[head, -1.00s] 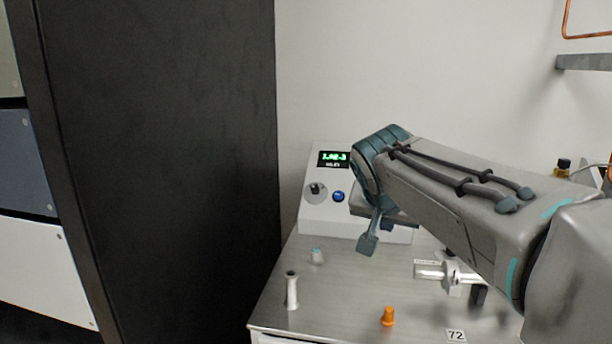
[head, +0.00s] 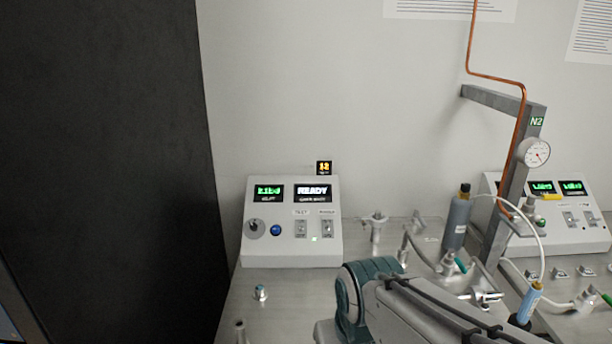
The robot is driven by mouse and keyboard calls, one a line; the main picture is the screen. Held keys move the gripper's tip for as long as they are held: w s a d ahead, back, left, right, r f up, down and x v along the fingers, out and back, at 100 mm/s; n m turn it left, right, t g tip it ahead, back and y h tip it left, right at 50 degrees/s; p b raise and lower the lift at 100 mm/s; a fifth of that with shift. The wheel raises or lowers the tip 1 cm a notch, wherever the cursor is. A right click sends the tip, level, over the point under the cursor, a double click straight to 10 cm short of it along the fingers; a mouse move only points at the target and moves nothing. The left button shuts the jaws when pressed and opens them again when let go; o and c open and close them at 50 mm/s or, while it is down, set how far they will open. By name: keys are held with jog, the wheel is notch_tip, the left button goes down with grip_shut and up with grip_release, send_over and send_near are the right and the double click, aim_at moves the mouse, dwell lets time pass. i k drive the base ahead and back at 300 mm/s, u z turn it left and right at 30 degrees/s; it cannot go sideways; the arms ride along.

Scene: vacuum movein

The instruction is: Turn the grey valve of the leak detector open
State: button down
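The leak detector console (head: 322,255) is a white sloped box against the wall, with a green-lit display and a display reading READY. A round grey knob with a dark handle (head: 254,229) is on its left front, beside a blue button (head: 275,230). Which of the two is the grey valve I cannot tell for sure. My arm covers the lower middle of the head view, right of the small knob. My gripper is not visible.
The metal bench (head: 285,305) holds pipe fittings (head: 376,226), a dark bottle (head: 457,222) and a grey post with a gauge (head: 535,153) to the right. A second console (head: 590,232) is at far right. A black cabinet (head: 120,170) bounds the left.

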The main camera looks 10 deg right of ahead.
aim_at(416, 215)
jog(key=u, duration=0.2)
jog(key=k, duration=0.95)
jog(key=z, duration=0.55)
jog(key=i, duration=1)
jog(key=z, duration=0.05)
